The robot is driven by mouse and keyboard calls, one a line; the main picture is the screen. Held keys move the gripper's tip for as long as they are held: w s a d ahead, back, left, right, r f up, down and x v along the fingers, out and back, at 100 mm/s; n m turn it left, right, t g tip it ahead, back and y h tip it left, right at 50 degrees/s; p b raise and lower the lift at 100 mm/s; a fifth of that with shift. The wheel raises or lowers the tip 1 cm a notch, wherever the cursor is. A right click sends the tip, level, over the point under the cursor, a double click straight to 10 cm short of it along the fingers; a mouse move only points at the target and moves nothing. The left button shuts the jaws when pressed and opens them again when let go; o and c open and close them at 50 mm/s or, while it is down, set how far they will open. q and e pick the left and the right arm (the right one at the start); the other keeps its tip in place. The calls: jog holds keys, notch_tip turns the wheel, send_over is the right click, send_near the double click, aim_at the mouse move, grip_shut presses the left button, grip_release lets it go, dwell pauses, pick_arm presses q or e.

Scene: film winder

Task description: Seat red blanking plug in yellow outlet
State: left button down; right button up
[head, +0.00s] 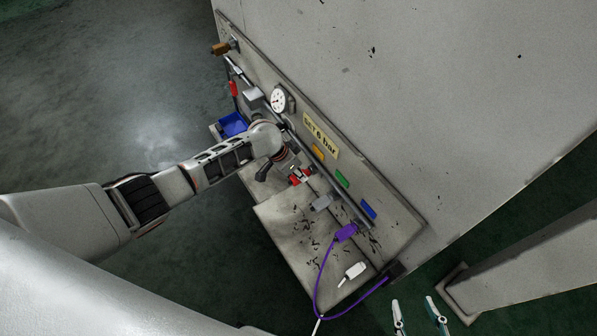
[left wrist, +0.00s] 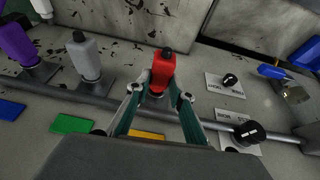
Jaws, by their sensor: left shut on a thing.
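The red blanking plug (head: 301,177) is at the end of my left arm in the head view. In the left wrist view the red plug (left wrist: 163,72), with a dark tip, stands between the fingers of my left gripper (left wrist: 160,93), which is shut on it. The yellow label (head: 318,151) is on the panel beside the plug; it also shows partly behind my gripper in the left wrist view (left wrist: 147,135). The yellow outlet is mostly hidden, so I cannot tell whether the plug is in it. My right gripper (head: 414,303) is open and empty at the bottom.
A grey connector (head: 322,203) stands by the green label (head: 342,178), and a purple one (head: 346,232) with a cable by the blue label (head: 368,209). A white connector (head: 355,270) lies on the shelf (head: 285,235). Black knobs (left wrist: 249,132) are beside my left gripper.

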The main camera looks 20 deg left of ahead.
pick_arm(q)
jog(key=shift+r, duration=0.15)
jog(key=shift+w+d, duration=0.15)
jog(key=c, duration=1.7)
grip_release()
jog(key=v, duration=1.1)
jog(key=shift+r, duration=0.4)
